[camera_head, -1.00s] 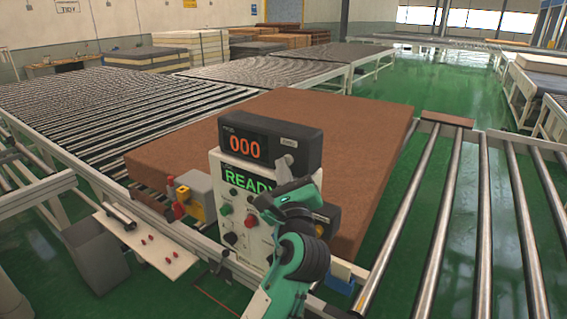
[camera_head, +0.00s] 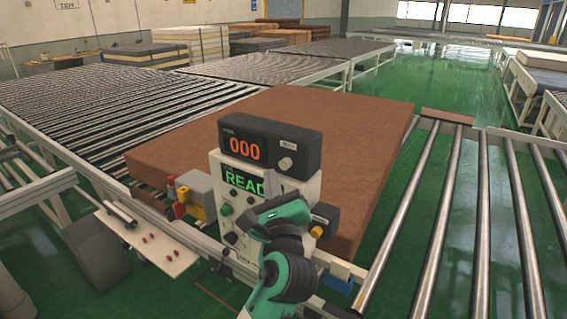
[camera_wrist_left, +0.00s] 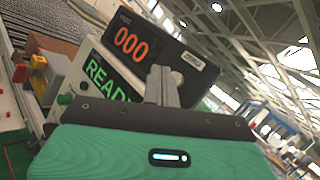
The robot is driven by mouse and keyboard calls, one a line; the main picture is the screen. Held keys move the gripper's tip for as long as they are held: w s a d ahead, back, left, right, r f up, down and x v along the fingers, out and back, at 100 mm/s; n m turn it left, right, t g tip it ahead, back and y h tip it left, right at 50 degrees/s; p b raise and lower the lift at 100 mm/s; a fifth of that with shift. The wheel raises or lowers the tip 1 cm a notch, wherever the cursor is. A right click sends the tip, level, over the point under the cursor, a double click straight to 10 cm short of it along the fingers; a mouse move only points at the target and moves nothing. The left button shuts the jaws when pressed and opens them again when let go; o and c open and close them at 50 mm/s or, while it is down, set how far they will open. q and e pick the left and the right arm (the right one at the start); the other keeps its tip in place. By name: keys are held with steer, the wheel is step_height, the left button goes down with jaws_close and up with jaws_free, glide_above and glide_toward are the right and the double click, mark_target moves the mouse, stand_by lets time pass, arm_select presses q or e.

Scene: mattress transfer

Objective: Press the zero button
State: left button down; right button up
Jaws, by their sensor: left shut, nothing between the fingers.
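The black display box (camera_head: 262,130) shows red 000 and sits on top of the white control panel (camera_head: 220,170). A round grey button (camera_head: 285,163) is on the right of its front, below a small white label (camera_head: 288,144). The fingers (camera_wrist_left: 161,82) also show in the wrist view. My right gripper is not in view.
Below the box, a green READY screen (camera_head: 234,178) is partly covered by my gripper. A brown mattress (camera_head: 350,130) lies behind the panel. Rollers (camera_head: 440,230) run along the right.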

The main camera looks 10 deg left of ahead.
arm_select(q)
steer(key=s, duration=0.1)
steer(key=s+a, duration=0.1)
steer(key=s, duration=0.1)
steer(key=shift+s+a+p, duration=0.1)
steer(key=shift+p, duration=0.3)
stand_by(0.3)
